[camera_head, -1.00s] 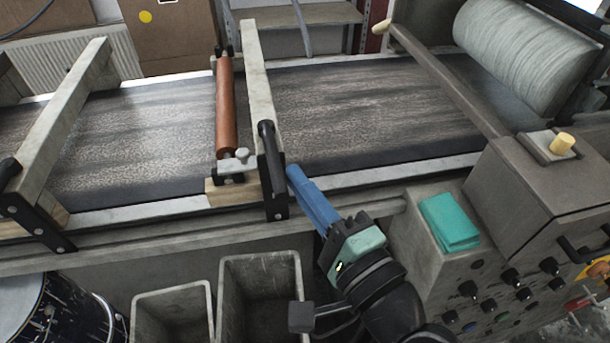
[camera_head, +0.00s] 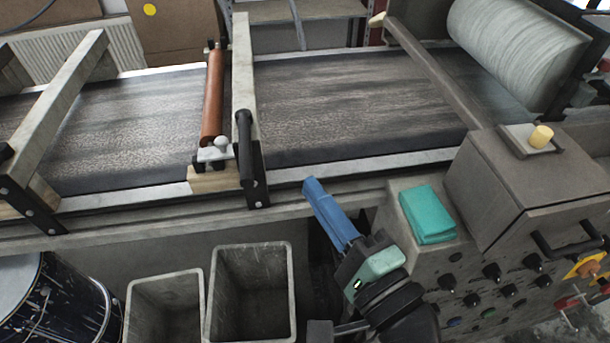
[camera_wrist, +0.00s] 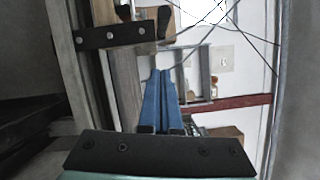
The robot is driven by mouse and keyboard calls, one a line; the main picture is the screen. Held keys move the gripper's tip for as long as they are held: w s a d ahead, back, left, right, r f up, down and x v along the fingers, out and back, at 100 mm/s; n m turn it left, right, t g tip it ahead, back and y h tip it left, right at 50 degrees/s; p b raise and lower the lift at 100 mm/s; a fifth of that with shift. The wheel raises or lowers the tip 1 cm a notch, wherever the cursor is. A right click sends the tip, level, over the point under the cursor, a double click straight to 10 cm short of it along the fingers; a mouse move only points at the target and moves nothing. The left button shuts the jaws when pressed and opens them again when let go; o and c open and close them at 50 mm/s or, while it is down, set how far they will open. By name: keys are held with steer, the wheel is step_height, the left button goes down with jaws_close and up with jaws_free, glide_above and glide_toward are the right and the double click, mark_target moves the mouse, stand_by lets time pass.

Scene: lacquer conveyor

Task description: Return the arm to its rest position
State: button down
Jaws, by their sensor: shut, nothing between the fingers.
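My gripper (camera_head: 312,184) has blue fingers, and they are shut with nothing between them. In the head view it is in front of the conveyor's near rail, right of the black handle bracket and left of the control box. In the wrist view the two blue fingers (camera_wrist: 160,75) lie side by side. The conveyor (camera_head: 350,110) has a dark, worn belt running across the picture. A black handle (camera_head: 247,150) is fixed to a pale crossbar over the belt, left of my gripper and apart from it.
A control box (camera_head: 530,180) with knobs and a teal cloth (camera_head: 427,213) stands at the right. Two grey bins (camera_head: 290,270) and a dark drum (camera_head: 60,300) stand below the conveyor. A red-brown roller (camera_head: 213,98) lies across the belt.

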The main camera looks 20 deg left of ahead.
steer(key=s+a+v, duration=0.1)
steer(key=v, duration=0.4)
steer(key=w+d+r+n+t+h, duration=0.35)
steer(key=w+r+h, duration=0.2)
steer(key=r, duration=0.35)
steer(key=w+d+r+n+t+h, duration=0.2)
steer(key=w+r+n+t+h, duration=0.3)
steer(key=r, duration=0.5)
steer(key=s+r+t+h+p, duration=0.2)
steer(key=r+p, duration=0.5)
steer(key=r, duration=0.9)
steer(key=s+d+r+t+h+p, duration=0.1)
steer(key=s+r+t+p, duration=0.4)
steer(key=r, duration=1.2)
steer(key=n+t+h+p, duration=0.1)
steer(key=p, duration=0.2)
steer(key=shift+d+r+h, duration=0.1)
steer(key=shift+d+h, duration=0.05)
steer(key=shift+h, duration=0.1)
